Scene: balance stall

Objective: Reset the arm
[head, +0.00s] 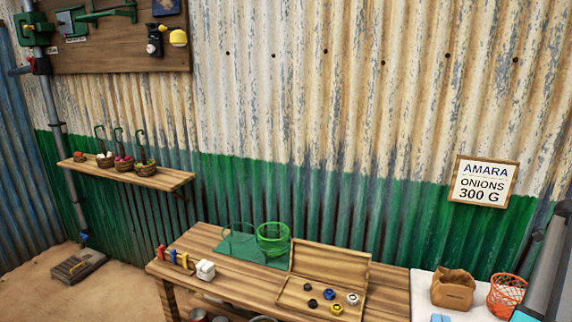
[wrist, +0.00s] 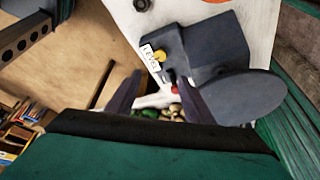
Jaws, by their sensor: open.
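My gripper (wrist: 156,90) shows in the wrist view with its two dark fingers apart, and I see nothing held between them. Beyond the fingers is a dark grey device (wrist: 205,55) with a label reading LEVEL, a yellow knob (wrist: 160,55) and a round dark plate (wrist: 245,97). I cannot tell whether a finger touches the device. Small red, green and beige items show between the fingers, too small to make out. In the head view only a grey length of my arm shows at the right edge; my gripper is out of that view.
A wooden table (head: 225,283) bears a green wire basket (head: 273,238), an open wooden box (head: 325,270) with several weights, and a white block (head: 205,270). A paper bag (head: 453,289) and an orange basket (head: 506,296) stand at the right. A sign (head: 483,181) reads AMARA ONIONS 300 G.

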